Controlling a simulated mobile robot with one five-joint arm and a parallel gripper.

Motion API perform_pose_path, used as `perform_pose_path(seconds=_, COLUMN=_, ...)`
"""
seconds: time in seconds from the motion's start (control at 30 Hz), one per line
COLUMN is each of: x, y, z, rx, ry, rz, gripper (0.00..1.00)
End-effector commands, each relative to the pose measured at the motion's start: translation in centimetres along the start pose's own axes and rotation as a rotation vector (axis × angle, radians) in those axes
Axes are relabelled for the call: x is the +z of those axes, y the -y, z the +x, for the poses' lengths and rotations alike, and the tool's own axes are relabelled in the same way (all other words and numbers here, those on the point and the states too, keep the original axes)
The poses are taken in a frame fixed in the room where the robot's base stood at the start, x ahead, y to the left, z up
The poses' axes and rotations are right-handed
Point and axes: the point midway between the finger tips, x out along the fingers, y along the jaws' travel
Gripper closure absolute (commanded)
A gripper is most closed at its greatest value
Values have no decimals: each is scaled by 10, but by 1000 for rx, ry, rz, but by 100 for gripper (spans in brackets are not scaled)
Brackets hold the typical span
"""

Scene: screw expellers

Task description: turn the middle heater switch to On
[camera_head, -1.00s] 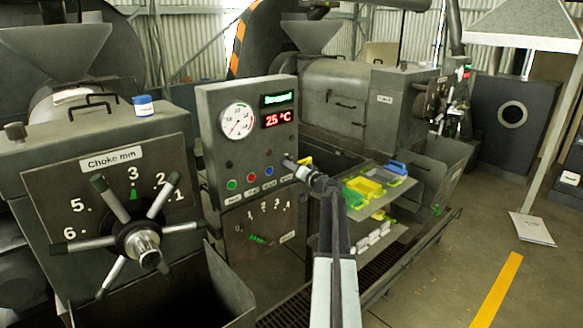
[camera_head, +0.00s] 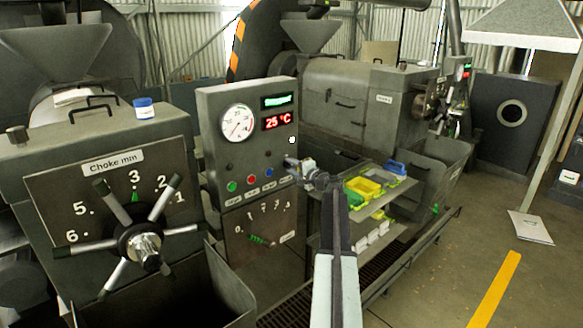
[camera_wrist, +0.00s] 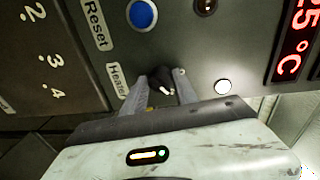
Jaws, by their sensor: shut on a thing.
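The heater switch (camera_wrist: 160,80) is a small black knob with a white mark, beside the label reading "Heater" (camera_wrist: 118,80) in the wrist view. My gripper (camera_wrist: 160,88) has one finger on each side of the knob and is shut on it. In the head view my gripper (camera_head: 291,163) is at the right edge of the grey control panel (camera_head: 212,125), and it hides the switch. A round white lamp (camera_head: 291,140) is lit above my gripper; it also shows in the wrist view (camera_wrist: 223,87). I cannot read any On marking.
A blue Reset button (camera_wrist: 142,14) is close to the knob. The panel has a dial gauge (camera_head: 237,123) and a red display (camera_head: 278,120) reading 25 °C. A choke wheel (camera_head: 140,243) stands at left. Yellow bins (camera_head: 363,187) sit on a shelf behind my arm.

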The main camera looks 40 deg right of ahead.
Motion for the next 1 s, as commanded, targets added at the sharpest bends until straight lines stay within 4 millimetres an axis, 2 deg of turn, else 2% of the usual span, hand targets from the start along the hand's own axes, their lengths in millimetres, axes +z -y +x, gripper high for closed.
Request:
perform_pose_path(seconds=0.33, x=0, y=0, z=0, rx=8, ry=10, rz=125, gripper=100)
perform_pose_path(seconds=0.87, x=0, y=0, z=0, rx=9, ry=12, rz=145, gripper=100)
perform_pose_path(seconds=0.9, x=0, y=0, z=0, rx=9, ry=12, rz=145, gripper=54)
perform_pose_path(seconds=0.93, x=0, y=0, z=0, rx=9, ry=12, rz=145, gripper=46)
perform_pose_path(seconds=1.0, x=0, y=0, z=0, rx=9, ry=12, rz=145, gripper=44)
